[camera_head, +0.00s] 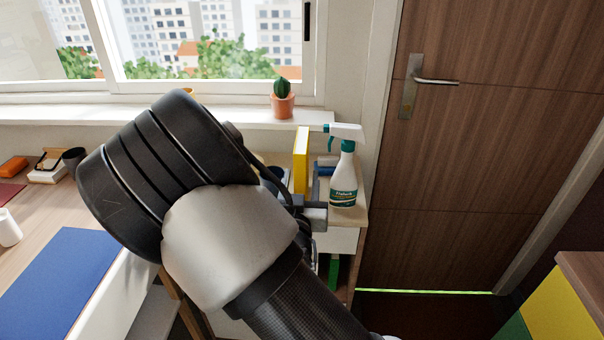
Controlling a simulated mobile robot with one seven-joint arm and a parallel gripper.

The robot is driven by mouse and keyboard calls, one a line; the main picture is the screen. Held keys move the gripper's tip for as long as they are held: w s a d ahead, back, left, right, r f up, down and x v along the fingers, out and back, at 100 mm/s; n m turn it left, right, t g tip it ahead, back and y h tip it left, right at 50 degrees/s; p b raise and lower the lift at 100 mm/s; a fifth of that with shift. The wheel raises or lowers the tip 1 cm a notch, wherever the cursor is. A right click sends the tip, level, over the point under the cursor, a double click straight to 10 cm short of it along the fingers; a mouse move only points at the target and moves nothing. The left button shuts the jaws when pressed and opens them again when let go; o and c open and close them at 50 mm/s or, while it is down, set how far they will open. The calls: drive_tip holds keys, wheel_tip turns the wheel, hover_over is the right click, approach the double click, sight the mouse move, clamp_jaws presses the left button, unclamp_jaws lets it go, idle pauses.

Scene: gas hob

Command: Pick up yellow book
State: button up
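The yellow book (301,158) stands upright on top of a small cabinet below the window, left of a spray bottle. Its yellow spine faces me, and its lower part is partly hidden by my arm. My arm fills the middle of the view. Only part of my gripper (312,214) shows, as grey pieces past the arm at the cabinet's front edge, in front of and below the book. Its fingers are mostly hidden, so I cannot tell whether it is open or shut, or whether it touches the book.
The white and teal spray bottle (343,175) stands on the cabinet (347,215), close right of the book. A potted cactus (283,100) sits on the windowsill. A desk with a blue mat (62,280) is at left. A closed wooden door (480,150) is at right.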

drive_tip(key=shift+w, duration=0.5)
clamp_jaws()
drive_tip(key=shift+r, duration=0.1)
